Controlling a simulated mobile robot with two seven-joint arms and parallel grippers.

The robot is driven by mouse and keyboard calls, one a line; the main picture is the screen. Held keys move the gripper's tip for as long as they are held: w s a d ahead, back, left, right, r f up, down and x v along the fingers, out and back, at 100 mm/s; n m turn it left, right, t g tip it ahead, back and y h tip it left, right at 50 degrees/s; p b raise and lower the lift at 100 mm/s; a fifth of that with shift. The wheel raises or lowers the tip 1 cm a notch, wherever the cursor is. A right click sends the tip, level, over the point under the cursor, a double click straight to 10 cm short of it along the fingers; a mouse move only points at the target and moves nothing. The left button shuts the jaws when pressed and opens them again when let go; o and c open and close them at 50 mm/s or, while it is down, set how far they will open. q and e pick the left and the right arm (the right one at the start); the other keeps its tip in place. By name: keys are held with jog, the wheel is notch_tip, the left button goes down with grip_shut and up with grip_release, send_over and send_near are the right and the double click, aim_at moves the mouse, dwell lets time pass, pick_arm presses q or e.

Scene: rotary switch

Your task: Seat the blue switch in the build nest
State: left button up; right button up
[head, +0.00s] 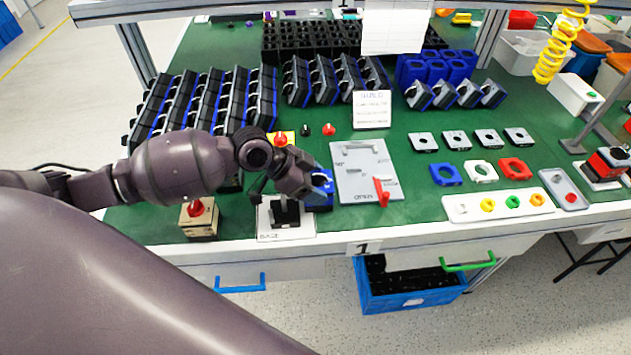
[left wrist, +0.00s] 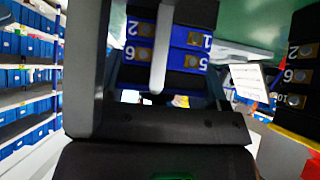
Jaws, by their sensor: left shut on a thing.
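The blue switch (head: 321,188) is in the jaws of my left gripper (head: 308,186), just above and right of the nest in the head view. In the left wrist view the switch (left wrist: 190,62) shows a black body with blue numbered bands and metal terminals. The build nest (head: 285,212) is a black fixture on a white plate (head: 287,232) at the bench's front edge. The switch appears tilted and apart from the nest, though the gripper partly hides it. My right gripper is not in view.
A beige block with a red knob (head: 198,219) stands left of the nest. A grey plate with a red lever (head: 365,172) lies to the right. Racks of black and blue switches (head: 205,100) stand behind.

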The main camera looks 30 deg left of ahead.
pick_arm(q)
jog(key=o, duration=1)
